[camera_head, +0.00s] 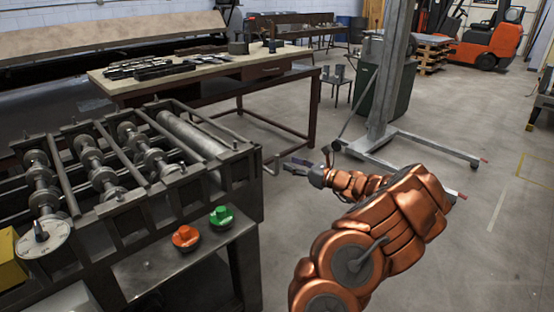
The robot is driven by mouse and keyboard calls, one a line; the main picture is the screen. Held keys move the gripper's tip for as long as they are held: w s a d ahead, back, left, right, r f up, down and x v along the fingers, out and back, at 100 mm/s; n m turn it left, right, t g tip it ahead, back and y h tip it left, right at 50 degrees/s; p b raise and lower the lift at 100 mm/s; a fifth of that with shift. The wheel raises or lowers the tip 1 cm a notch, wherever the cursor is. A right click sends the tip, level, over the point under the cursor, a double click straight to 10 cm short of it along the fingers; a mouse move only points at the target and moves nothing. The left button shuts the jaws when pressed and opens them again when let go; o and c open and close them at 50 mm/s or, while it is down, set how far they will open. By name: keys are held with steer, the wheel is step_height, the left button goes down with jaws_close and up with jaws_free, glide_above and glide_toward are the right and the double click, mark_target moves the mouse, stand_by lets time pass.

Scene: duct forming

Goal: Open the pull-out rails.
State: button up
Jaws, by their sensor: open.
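A dark metal roll-forming machine (160,215) fills the left side, with shafts and rollers (103,178) on top. A long smooth roller (190,133) lies near its far right end. Thin bars (215,125) run beside this roller, and a small bent rod (272,160) shows at the machine's right edge. I cannot tell for sure which of these are the pull-out rails. My gripper (296,166), on my copper-coloured arm, is open and empty. It is just right of the machine's end, close to the bent rod in the picture; contact cannot be told.
A green button (222,214) and a red button (186,236) sit on the machine's front shelf. Behind is a workbench (215,68) with dark metal parts. A grey lift post (388,75) with floor legs stands behind my arm. The floor (490,220) at right is clear.

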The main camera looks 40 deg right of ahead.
mark_target(277, 169)
steer(key=w, duration=0.3)
steer(key=w+a+p, duration=0.1)
steer(key=w, duration=0.2)
steer(key=shift+w+a, duration=0.15)
steer(key=shift+w, duration=0.2)
jaws_close()
stand_by(0.4)
